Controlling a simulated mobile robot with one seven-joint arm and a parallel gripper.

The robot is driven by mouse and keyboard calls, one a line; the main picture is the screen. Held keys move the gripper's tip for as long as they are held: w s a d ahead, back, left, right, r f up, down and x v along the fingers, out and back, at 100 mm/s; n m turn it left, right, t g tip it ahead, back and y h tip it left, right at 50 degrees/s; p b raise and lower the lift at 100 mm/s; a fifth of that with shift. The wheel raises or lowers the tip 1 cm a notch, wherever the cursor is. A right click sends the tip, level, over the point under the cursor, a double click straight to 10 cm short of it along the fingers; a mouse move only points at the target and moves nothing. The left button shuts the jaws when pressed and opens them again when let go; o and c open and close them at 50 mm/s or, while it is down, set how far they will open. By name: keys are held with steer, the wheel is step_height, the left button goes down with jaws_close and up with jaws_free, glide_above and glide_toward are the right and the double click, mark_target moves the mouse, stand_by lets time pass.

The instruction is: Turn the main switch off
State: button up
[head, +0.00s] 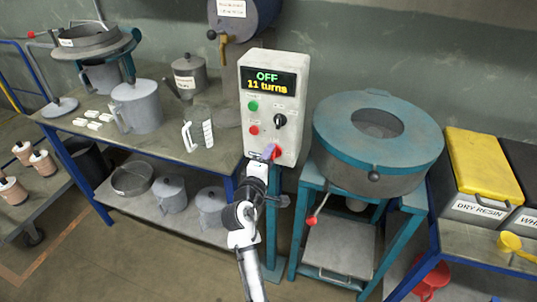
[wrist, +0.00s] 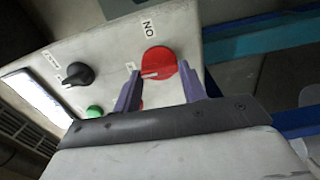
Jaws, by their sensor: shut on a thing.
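The main switch is a red rotary knob (head: 278,154) at the lower right of the pale control box (head: 285,68). In the wrist view the red knob (wrist: 160,60) has an ON label above it and a smaller label to its left. A pale pointer mark shows on the knob's lower left. My gripper (head: 268,153) is at the knob. In the wrist view my gripper's purple fingers (wrist: 160,84) stand on either side of the knob and are shut on it. The box's display (head: 268,84) reads OFF and 11 turns.
The box also carries a green button (head: 253,106), a red button (head: 254,130) and a black knob (head: 280,120). A teal-lidded round machine (head: 340,125) stands close on the right. A bench (head: 180,145) with pitchers and a kettle is on the left.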

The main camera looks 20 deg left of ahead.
steer(key=shift+n, duration=0.3)
steer(key=o, duration=1)
steer(key=s+b, duration=0.3)
steer(key=s, duration=1.1)
steer(key=shift+w, duration=0.1)
